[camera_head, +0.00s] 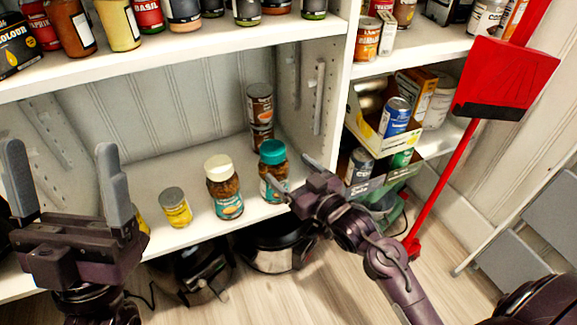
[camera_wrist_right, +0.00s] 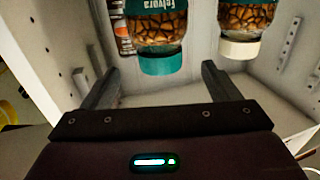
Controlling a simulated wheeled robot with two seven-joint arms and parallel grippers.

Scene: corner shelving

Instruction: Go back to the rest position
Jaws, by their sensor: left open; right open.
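My left gripper (camera_head: 61,160) stands upright and open at the left of the head view, with nothing between its fingers. My right gripper (camera_head: 293,176) is at the front of the lower shelf, beside the teal-lidded jar (camera_head: 272,171). In the right wrist view its fingers (camera_wrist_right: 158,88) are spread, and the teal-lidded jar (camera_wrist_right: 160,62) appears lid-down in the picture, beyond and between them. I cannot tell from the head view whether a finger touches the jar.
A cream-lidded jar (camera_head: 223,187) and a yellow can (camera_head: 175,207) stand on the lower shelf (camera_head: 165,247). Stacked brown cans (camera_head: 260,105) are behind. Appliances (camera_head: 272,245) sit below on the floor.

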